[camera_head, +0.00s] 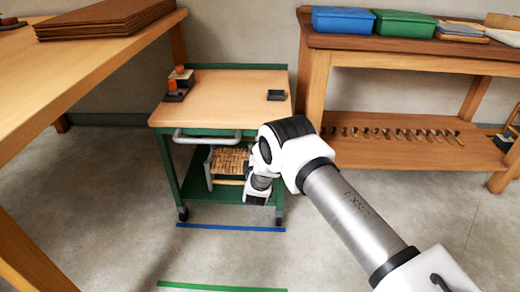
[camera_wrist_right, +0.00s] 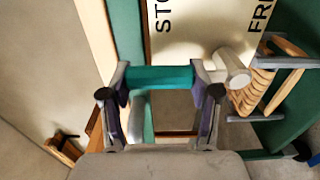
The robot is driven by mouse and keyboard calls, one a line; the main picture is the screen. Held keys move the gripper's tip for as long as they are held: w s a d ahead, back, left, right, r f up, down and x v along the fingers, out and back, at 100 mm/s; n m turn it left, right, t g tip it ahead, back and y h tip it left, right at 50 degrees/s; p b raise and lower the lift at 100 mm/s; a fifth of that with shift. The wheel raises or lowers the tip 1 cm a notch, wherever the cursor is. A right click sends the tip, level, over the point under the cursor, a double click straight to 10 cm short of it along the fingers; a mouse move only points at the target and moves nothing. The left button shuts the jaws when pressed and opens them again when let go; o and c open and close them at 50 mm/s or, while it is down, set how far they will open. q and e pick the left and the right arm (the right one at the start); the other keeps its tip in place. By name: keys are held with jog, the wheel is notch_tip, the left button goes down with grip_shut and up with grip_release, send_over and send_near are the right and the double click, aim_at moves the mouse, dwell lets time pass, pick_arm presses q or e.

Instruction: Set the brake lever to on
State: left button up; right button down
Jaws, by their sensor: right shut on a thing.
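A green cart (camera_head: 222,97) with a wooden top stands in the middle of the head view. My right arm reaches to its right front side, and the right gripper (camera_head: 259,188) is low there, its fingertips hidden. In the right wrist view my right gripper (camera_wrist_right: 160,90) is shut on a teal bar (camera_wrist_right: 160,77), which looks like the brake lever's handle. Behind it is a cream plate (camera_wrist_right: 205,28) with black lettering, partly cut off, reading "STO" and "FRE". A pale round knob (camera_wrist_right: 232,66) sits beside the right finger. My left gripper is not in view.
A wooden table (camera_head: 75,72) stands at left, and a bench (camera_head: 400,50) with blue and green bins stands at right. Blue tape (camera_head: 232,227) and green tape (camera_head: 220,286) mark the open floor in front.

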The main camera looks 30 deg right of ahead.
jog(key=c, duration=0.5)
grip_release()
jog(key=v, duration=1.2)
jog(key=shift+f, duration=0.1)
